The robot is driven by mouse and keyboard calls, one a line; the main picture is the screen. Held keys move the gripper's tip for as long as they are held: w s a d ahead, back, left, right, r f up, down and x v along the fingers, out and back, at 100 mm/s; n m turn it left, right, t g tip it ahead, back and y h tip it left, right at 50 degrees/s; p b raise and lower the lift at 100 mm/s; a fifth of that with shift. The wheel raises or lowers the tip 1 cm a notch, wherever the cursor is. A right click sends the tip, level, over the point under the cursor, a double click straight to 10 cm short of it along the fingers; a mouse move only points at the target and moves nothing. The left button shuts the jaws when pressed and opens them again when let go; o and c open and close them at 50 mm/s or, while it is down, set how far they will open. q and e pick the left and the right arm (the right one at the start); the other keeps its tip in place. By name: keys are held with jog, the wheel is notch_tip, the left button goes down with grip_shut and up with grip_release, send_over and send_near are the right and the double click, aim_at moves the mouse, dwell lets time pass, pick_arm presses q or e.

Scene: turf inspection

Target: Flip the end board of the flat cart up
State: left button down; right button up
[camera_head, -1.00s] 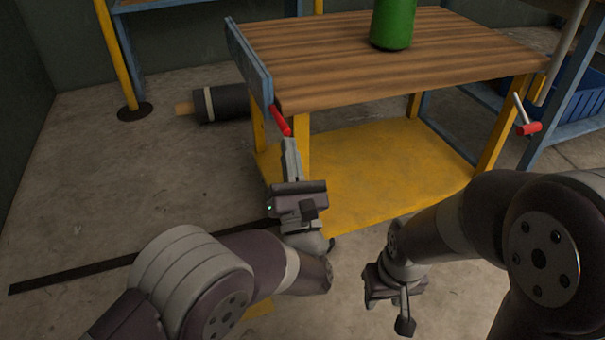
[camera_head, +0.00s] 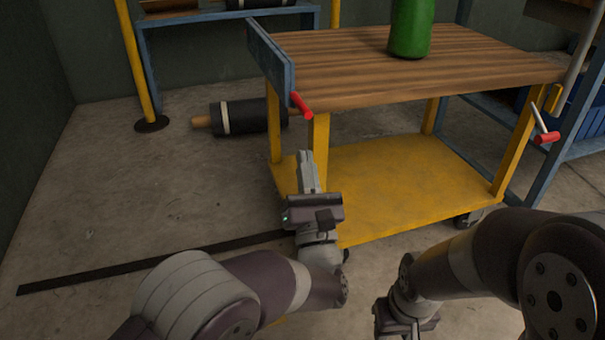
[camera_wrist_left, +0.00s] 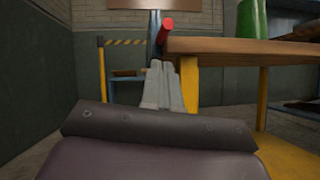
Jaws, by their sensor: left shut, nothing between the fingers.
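The flat cart has a wooden top (camera_head: 400,66) and yellow legs and lower shelf (camera_head: 395,180). Its blue end board (camera_head: 272,60) is at the left end, seemingly on edge along the top; its exact tilt is hard to tell. A red handle (camera_head: 302,105) sticks out at the board's near corner; it also shows in the left wrist view (camera_wrist_left: 165,30). My left gripper (camera_head: 306,157) is shut and empty, pointing up just below the red handle, apart from it. Its fingers show in the left wrist view (camera_wrist_left: 163,75). My right gripper (camera_head: 405,320) is low at the bottom edge, its fingers unclear.
A green cylinder (camera_head: 411,28) stands on the wooden top. A second red handle (camera_head: 546,138) is at the cart's right end. A yellow post (camera_head: 138,65) stands at the left. The left floor is mostly clear.

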pick_arm(q)
jog(key=p+v, duration=0.3)
jog(key=v, duration=0.5)
jog(key=shift+s+d, duration=0.2)
jog(key=shift+s, duration=0.2)
pick_arm(e)
jog(key=r, duration=0.4)
jog(key=shift+w+d+r, duration=0.1)
jog(key=shift+w+r, duration=0.15)
jog(key=shift+r, duration=0.1)
